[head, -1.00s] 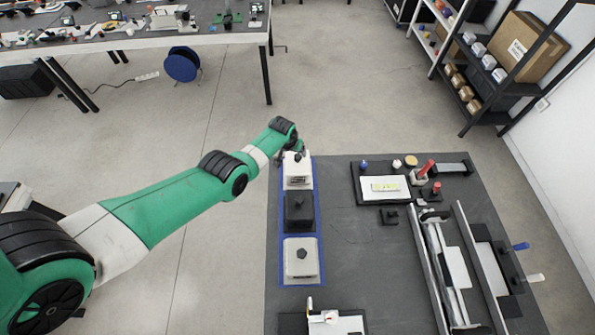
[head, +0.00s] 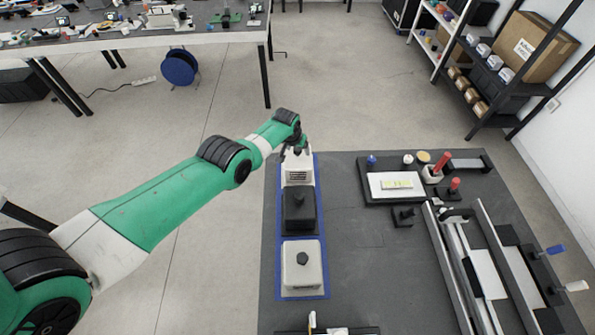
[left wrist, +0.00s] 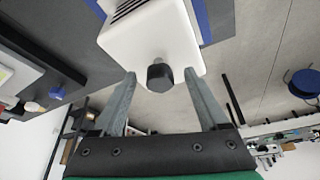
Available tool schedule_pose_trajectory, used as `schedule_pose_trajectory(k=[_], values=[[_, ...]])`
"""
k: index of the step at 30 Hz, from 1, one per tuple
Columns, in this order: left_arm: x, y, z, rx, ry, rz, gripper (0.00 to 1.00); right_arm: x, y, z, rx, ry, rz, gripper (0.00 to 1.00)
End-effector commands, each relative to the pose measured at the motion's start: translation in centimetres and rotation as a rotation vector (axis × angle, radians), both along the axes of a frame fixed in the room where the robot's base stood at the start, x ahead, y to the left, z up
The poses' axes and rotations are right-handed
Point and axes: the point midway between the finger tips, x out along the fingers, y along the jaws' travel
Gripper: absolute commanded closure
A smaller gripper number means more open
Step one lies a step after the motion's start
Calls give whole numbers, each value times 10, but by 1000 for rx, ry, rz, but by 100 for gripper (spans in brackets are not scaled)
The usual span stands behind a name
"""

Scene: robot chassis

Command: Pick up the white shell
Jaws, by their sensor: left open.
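Two white shells stand on a blue-edged strip on the dark mat, with a black shell (head: 300,211) between them. The far white shell (head: 298,176) has vent slots; the near white shell (head: 302,268) has a black knob on top. My left gripper (head: 297,150) is at the far white shell's far end. In the left wrist view, that white shell (left wrist: 150,38) fills the top middle with its black knob (left wrist: 160,76) towards me. The left gripper's fingers (left wrist: 160,75) are open, one on each side of the knob, with gaps visible. My right gripper is out of view.
Right of the strip are a black tray with a white plate (head: 395,186), red-handled pieces (head: 441,163) and metal rails (head: 455,260). A shelf (head: 510,75) stands at the back right and another table (head: 130,40) at the back left. The mat's middle is clear.

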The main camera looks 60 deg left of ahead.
Motion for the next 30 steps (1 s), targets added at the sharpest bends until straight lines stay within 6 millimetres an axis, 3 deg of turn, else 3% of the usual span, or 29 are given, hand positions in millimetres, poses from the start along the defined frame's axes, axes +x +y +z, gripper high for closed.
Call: schedule_pose_trajectory(k=[2,10,23,30], values=[[1,1,-7,0,0,0,23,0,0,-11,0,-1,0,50],[1,1,-4,0,0,0,23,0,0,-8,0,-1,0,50],[1,1,-4,-1,1,0,100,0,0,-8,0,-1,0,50],[1,1,-4,-1,1,0,100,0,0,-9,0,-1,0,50]])
